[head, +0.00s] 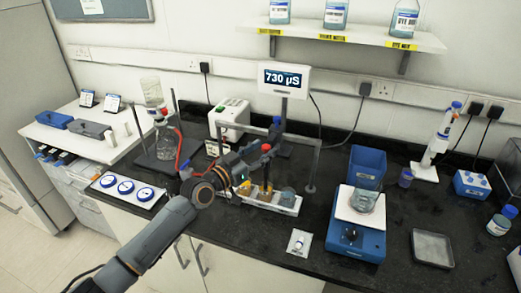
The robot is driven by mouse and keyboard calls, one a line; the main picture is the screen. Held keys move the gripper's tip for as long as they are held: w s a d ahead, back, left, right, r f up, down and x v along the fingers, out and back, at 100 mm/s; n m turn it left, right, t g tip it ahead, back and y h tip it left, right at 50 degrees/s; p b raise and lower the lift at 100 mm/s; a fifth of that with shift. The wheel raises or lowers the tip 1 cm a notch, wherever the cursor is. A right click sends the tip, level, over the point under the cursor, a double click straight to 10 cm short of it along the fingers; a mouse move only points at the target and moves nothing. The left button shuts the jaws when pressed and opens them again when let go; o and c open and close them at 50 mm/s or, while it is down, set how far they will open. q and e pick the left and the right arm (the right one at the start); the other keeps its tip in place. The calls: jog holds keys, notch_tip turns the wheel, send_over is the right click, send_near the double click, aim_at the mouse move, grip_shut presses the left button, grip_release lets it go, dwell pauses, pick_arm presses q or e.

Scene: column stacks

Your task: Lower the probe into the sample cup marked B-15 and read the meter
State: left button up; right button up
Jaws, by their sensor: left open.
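The meter (283,78) stands on a post at the back and reads 730 µS. A white rack (290,209) of small cups stands on the dark bench; amber cups and a greyish cup (288,193) show in it. The cup marks, including B-15, are too small to read. A red-topped upright piece (266,148), which looks like the probe, is above the rack; its lower end is partly hidden. My left gripper (247,170) is open at the rack's left side, close to this piece. I cannot tell whether it touches. My right gripper is out of view.
A grey frame (313,165) stands around the rack. A flask stand (155,160) and a tray of blue-marked discs (127,189) are left.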

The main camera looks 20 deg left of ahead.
pick_arm(q)
jog(key=shift+c, duration=0.4)
grip_shut()
notch_tip(320, 180, up, 6)
jog(key=p, duration=0.4)
jog(key=shift+r, duration=0.3)
jog(key=shift+c, duration=0.3)
grip_release()
jog(key=shift+o, duration=0.7)
